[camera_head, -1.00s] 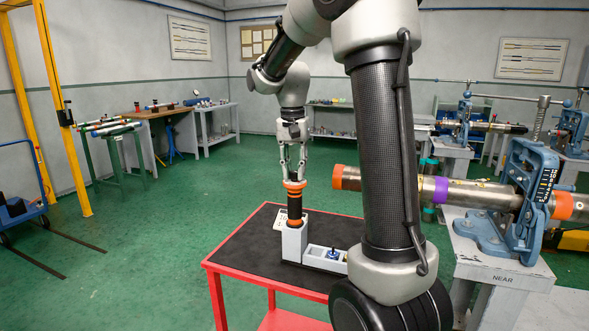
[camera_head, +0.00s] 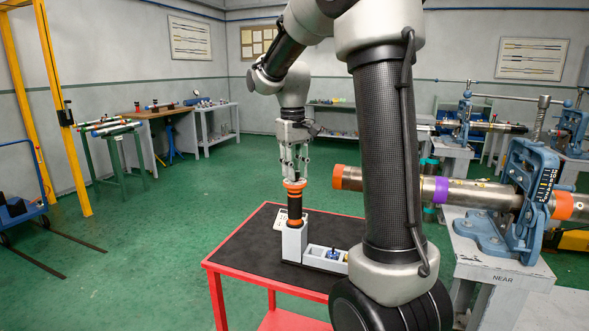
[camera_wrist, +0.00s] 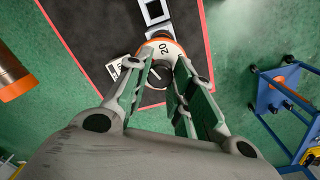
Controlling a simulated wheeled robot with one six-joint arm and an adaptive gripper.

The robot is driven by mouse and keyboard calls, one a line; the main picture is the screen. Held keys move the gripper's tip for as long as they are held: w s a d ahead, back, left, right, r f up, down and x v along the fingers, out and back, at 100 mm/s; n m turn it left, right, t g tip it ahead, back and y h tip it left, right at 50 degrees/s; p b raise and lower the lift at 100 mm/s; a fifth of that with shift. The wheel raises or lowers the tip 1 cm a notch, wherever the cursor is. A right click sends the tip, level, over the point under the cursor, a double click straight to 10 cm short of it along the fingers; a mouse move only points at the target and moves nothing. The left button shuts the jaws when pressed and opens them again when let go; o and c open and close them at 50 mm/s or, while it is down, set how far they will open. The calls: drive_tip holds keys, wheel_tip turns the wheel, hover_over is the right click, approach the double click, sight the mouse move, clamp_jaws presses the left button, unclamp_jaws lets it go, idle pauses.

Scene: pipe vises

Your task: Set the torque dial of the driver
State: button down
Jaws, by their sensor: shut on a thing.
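The driver (camera_head: 294,208), black with orange bands, stands upright in a pale grey holder (camera_head: 293,244) on the cart. My gripper (camera_head: 295,176) points straight down at its top end. In the wrist view my gripper (camera_wrist: 168,66) has its fingers on either side of the driver's dark dial knob (camera_wrist: 174,82), shut on it. The knob has a white line. A pale ring (camera_wrist: 163,50) with the number 20 and an orange rim shows around the knob. The fingers hide part of the ring and its other marks.
A white card (camera_head: 279,221) lies beside the holder. A low grey tray (camera_head: 324,258) with small parts adjoins it. The red-rimmed cart (camera_head: 240,260) has bare black top at left. A pipe (camera_head: 470,192) clamped in a blue vise (camera_head: 526,205) extends from the right.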

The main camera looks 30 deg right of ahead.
drive_tip(key=shift+n, duration=0.7)
drive_tip(key=c, duration=1.2)
unclamp_jaws()
drive_tip(key=r, duration=1.2)
drive_tip(key=shift+a, duration=0.2)
